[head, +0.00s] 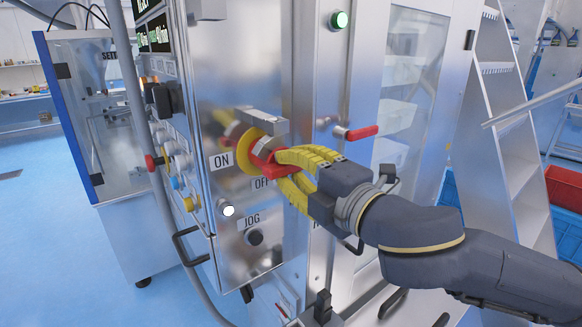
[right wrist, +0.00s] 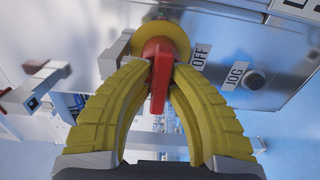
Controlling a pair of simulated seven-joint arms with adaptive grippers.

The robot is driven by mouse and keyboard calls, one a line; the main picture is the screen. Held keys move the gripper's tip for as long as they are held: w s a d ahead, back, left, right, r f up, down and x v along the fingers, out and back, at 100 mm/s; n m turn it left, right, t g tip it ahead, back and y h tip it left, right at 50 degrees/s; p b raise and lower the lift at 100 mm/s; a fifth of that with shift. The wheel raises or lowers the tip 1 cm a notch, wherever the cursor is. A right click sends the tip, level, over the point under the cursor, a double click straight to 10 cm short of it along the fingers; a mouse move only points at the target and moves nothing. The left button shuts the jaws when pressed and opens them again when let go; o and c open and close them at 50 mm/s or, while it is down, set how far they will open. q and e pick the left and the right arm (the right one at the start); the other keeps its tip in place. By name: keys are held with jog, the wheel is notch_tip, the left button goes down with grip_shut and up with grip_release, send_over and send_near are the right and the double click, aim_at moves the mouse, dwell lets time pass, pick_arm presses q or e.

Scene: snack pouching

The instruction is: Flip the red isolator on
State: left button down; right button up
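The red isolator (head: 262,148) is a red rotary handle on a round yellow plate (head: 245,155) on the steel cabinet front. An ON label (head: 222,161) is at its left and an OFF label (head: 262,183) is below it. My right gripper (head: 281,168) reaches in from the right, its yellow fingers on either side of the handle. In the right wrist view, the red handle (right wrist: 158,80) sits between the fingertips (right wrist: 162,68), which appear closed against it. The fingers partly hide the handle in the head view. My left gripper is not in view.
A grey bracket (head: 262,122) sits just above the isolator. A JOG knob (head: 255,237) is below, and coloured buttons (head: 182,163) are on the panel's left side. A red-handled lever (head: 362,132) projects from the cabinet at right. Blue floor lies open at left.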

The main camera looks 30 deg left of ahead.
jog(key=o, duration=0.4)
jog(key=v, duration=0.7)
jog(key=shift+d, duration=0.25)
dwell(0.3)
